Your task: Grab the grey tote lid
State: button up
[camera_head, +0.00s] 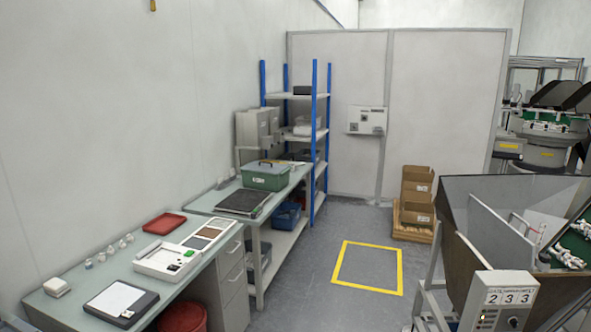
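A green tote (264,180) stands on the far workbench (285,192) along the left wall. A flat grey-green lid (262,165) with what looks like a small handle appears to lie on top of it. It is too small to tell how the lid sits on the rim. My gripper is not in view, and nothing touches the tote or the lid.
A dark mat (243,201) lies in front of the tote. The nearer desk (90,291) holds a red tray (164,223), a white fixture (166,261) and a clipboard (121,302). A yellow floor square (343,266) is empty. Cardboard boxes (417,197) and a machine hopper (470,268) stand to the right.

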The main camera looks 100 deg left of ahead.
aim_at(272, 168)
jog(key=u, duration=3.35)
jog(key=z, duration=0.5)
jog(key=i, duration=6.9)
jog(key=i+u, duration=0.15)
jog(key=i, duration=1.55)
